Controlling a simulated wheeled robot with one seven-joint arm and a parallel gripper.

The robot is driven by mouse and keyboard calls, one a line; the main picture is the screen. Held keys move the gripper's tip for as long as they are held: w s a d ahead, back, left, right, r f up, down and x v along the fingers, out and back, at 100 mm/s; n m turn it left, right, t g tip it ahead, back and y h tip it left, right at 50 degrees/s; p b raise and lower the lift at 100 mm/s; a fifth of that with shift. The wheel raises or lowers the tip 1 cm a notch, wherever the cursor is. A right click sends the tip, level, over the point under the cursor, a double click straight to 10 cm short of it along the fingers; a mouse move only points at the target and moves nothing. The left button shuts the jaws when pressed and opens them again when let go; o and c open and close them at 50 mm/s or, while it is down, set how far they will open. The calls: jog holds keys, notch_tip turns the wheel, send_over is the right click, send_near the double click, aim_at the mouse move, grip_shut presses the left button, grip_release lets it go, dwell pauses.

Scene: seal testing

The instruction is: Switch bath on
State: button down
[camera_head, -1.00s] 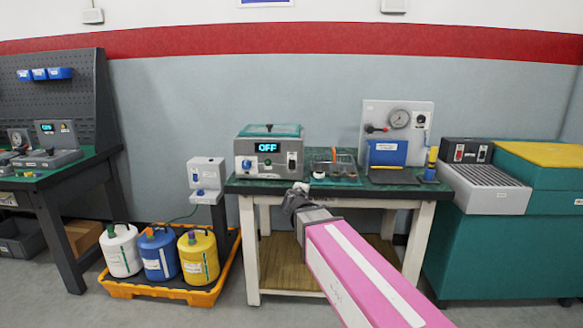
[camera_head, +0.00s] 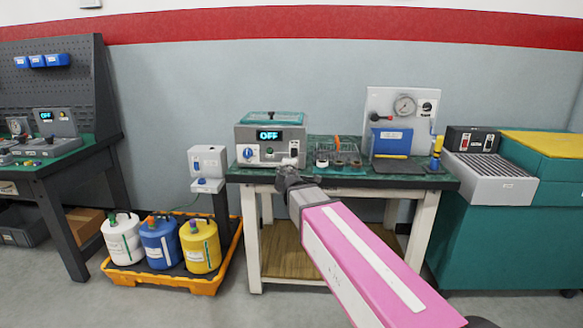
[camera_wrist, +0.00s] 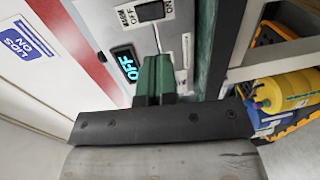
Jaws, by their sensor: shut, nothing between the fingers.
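The bath (camera_head: 250,135) is a grey box with a green lid on the table, its display (camera_head: 269,135) lit with OFF. My gripper (camera_head: 290,165) is in front of the bath's lower right corner, partly covering that area. In the wrist view, the shut, empty green fingers (camera_wrist: 155,78) point at the grey front panel (camera_wrist: 170,45). The display reads OFF (camera_wrist: 126,66), and a dark switch (camera_wrist: 150,12) labelled OFF and ON sits beyond the fingertips. I cannot tell whether they touch the panel.
A rack of small parts (camera_head: 336,158) and a gauge panel (camera_head: 400,108) stand right of the bath. A white dispenser (camera_head: 208,165) stands left, above several jugs in an orange tray (camera_head: 190,283). The wall behind is clear.

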jog(key=w, duration=0.4)
jog(key=w+f, duration=0.1)
jog(key=w, duration=0.7)
jog(key=shift+d+f, duration=0.2)
jog(key=shift+f, duration=0.05)
jog(key=shift+w, duration=0.15)
jog(key=shift+w+f, duration=0.1)
jog(key=shift+w, duration=0.05)
jog(key=shift+s+d, duration=0.1)
jog(key=shift+s, duration=0.3)
jog(key=s+f, duration=0.1)
jog(key=s, duration=1.2)
jog(key=shift+s+a+f, duration=0.15)
jog(key=shift+a+f, duration=0.15)
jog(key=shift+f, duration=0.05)
